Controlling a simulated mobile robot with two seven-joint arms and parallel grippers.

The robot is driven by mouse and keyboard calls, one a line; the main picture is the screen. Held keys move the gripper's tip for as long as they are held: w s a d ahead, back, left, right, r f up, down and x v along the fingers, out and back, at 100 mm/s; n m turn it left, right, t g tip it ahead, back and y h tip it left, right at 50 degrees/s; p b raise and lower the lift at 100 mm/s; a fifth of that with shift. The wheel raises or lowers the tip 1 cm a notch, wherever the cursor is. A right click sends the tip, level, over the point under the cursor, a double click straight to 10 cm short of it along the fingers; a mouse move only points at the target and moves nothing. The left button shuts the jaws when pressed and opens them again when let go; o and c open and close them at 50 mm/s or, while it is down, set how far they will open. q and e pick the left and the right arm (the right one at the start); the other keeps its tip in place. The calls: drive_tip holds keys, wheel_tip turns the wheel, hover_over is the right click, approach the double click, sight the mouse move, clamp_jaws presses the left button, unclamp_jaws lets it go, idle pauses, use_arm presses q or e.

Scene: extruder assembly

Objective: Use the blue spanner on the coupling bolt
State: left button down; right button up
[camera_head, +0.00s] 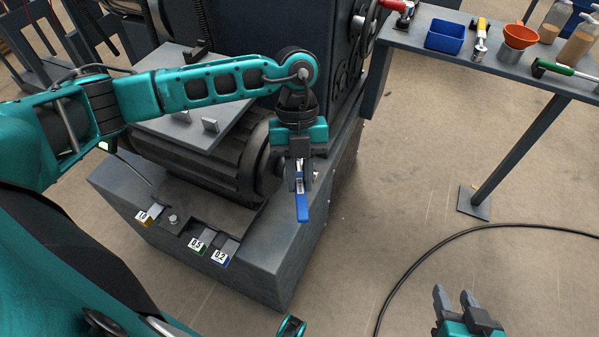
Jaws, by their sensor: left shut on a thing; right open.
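My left gripper (299,165) is shut on the blue spanner (302,207), in front of the dark machine. The spanner's blue handle hangs down below the fingers, and its metal part is between them. My gripper hides part of the machine's shaft end, and I cannot make out the coupling bolt or whether the spanner touches it. A small bolt head (173,219) shows on the machine base, well left of the spanner. My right gripper (457,302) is open and empty over the floor at the bottom right.
The grey machine base (275,255) holds metal plates labelled 1.0, 0.5 and 0.2. A grey table (500,68) at the upper right carries a blue bin (445,38), an orange funnel (519,36), bottles and tools. A black cable (420,262) crosses the otherwise clear floor.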

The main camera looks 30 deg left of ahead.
use_arm(q)
drive_tip(key=shift+f+b, duration=0.4)
drive_tip(key=shift+f, duration=0.3)
drive_tip(key=shift+w+d+r, duration=0.1)
drive_tip(key=w+d+n+t+h+p, duration=0.2)
drive_tip(key=w+d+n+t+p, duration=0.2)
drive_tip(key=w+n+p, duration=0.5)
drive_tip(key=shift+n+t+p, duration=0.4)
drive_tip(key=shift+n+p, duration=1.25)
drive_tip(key=shift+n, duration=0.55)
drive_tip(key=shift+w, duration=0.1)
drive_tip(key=shift+r+p, duration=0.2)
drive_tip(key=shift+p, duration=0.35)
